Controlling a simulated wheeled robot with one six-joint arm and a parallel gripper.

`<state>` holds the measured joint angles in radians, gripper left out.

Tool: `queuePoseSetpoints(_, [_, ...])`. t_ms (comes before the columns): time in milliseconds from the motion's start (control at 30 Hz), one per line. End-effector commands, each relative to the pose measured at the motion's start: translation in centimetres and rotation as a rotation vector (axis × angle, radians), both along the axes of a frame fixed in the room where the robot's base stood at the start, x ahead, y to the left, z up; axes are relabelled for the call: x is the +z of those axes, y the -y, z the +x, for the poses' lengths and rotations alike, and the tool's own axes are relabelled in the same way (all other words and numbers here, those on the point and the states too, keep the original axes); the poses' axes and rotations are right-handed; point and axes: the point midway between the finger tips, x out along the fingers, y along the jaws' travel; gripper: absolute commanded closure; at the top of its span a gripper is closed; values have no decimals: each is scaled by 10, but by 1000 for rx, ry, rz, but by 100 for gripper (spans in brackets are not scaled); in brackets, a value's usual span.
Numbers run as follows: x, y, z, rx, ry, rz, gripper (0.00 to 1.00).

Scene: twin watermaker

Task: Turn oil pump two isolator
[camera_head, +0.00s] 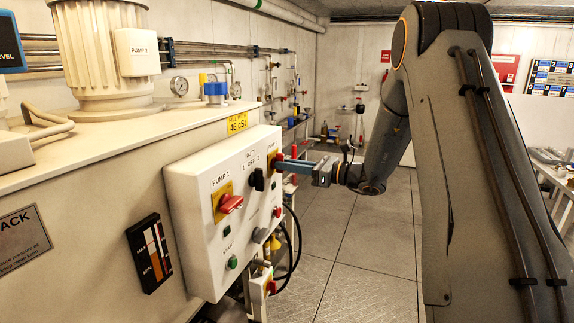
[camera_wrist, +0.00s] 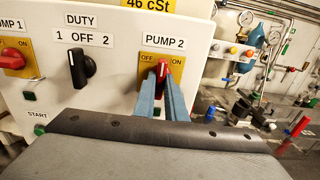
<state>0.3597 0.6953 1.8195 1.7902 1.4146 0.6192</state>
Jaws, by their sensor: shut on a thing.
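The pump 2 isolator (camera_wrist: 163,70) is a red rotary handle on a yellow plate marked OFF and ON, under the PUMP 2 label. In the wrist view my gripper (camera_wrist: 166,80) has its two blue fingers closed around the handle, one on each side. The handle looks close to upright, leaning little if at all. In the head view my gripper (camera_head: 280,163) reaches the right end of the white control panel (camera_head: 190,190), and the fingers hide most of the isolator there.
The black duty selector (camera_wrist: 82,68) and the red pump 1 isolator (camera_head: 230,203) sit to the left on the same panel. A green start button (camera_head: 232,263) is below. Pipes and gauges line the back wall. The floor (camera_head: 345,250) right of the panel is clear.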

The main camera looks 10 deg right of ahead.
Motion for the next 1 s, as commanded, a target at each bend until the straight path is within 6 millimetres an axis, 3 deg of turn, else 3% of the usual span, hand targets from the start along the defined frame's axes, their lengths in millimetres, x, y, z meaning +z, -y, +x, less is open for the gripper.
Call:
queuePoseSetpoints(367, [-1, 0, 0, 0, -8, 4, 100])
queuePoseSetpoints(400, [-1, 0, 0, 0, -7, 4, 87])
queuePoseSetpoints(500, [-1, 0, 0, 0, -7, 4, 70])
queuePoseSetpoints(833, [0, 1, -1, 0, -5, 4, 70])
queuePoseSetpoints(1000, [-1, 18, -11, -3, -4, 3, 70])
